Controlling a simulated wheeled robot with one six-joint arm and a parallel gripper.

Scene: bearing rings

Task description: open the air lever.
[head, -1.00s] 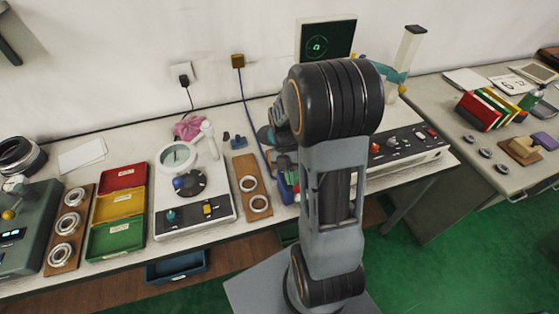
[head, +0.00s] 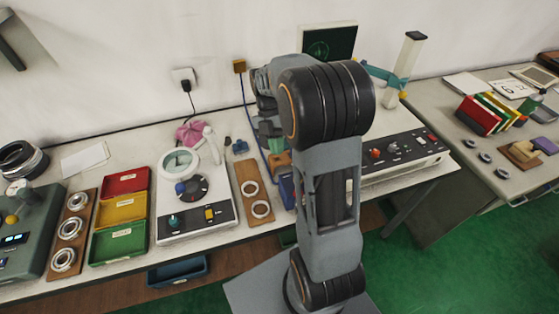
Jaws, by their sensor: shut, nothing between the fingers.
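My arm stands in front of the bench, and its wrist hangs to the left of the big dark joint. My gripper (head: 270,132) shows only partly, as dark and teal parts below the wrist. It is shut and empty. Just below it stands a blue device (head: 286,190) with an orange-brown block (head: 280,160) at its top, partly hidden by my arm. A blue hose (head: 250,118) runs down from a brown wall box (head: 239,66) towards this device. I cannot pick out the air lever for certain; it may be hidden behind my arm.
Left of the device lie a wooden board (head: 247,170) with rings and a white instrument with a round magnifier (head: 180,162). Red, yellow and green trays (head: 120,214) are further left. A control panel (head: 405,155) and a teal-armed lamp (head: 385,75) stand to the right.

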